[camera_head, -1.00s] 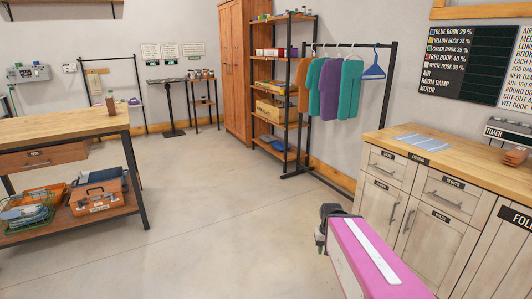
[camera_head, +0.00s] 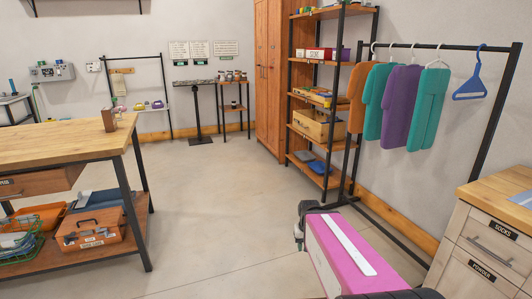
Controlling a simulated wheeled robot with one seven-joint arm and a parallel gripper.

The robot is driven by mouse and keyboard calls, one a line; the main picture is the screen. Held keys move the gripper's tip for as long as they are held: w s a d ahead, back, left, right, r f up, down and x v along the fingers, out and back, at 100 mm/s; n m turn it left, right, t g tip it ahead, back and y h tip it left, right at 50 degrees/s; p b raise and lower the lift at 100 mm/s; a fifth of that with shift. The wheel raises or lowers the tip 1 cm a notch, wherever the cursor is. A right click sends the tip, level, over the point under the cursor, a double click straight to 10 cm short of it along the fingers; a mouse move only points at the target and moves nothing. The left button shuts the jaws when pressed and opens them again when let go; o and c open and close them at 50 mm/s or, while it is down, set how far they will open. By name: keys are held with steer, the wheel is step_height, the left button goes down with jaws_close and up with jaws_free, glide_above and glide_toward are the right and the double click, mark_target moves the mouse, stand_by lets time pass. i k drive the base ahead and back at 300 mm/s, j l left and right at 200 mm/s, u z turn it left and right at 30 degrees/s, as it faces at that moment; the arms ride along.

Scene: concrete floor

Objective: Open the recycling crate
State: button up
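I cannot pick out a crate marked as recycling. A light wooden crate (camera_head: 318,127) sits on the tall shelf rack, beyond my arm. An orange case (camera_head: 95,232) with a dark handle and a label too small to read sits on the workbench's lower shelf. A green wire basket (camera_head: 22,246) stands beside it at the left edge. A pink and white part with dark ends, which seems to be my arm, juts in at bottom centre. I see no gripper fingers, and nothing shows held.
The workbench (camera_head: 60,142) stands at left. Open concrete floor (camera_head: 205,200) runs to the back wall. The clothes rack (camera_head: 499,95) with several garments stands at right. A pale cabinet (camera_head: 452,250) fills the lower right corner. A tall wooden cupboard (camera_head: 268,80) stands at back.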

mark_target(307, 121)
steer(key=i, duration=1.9)
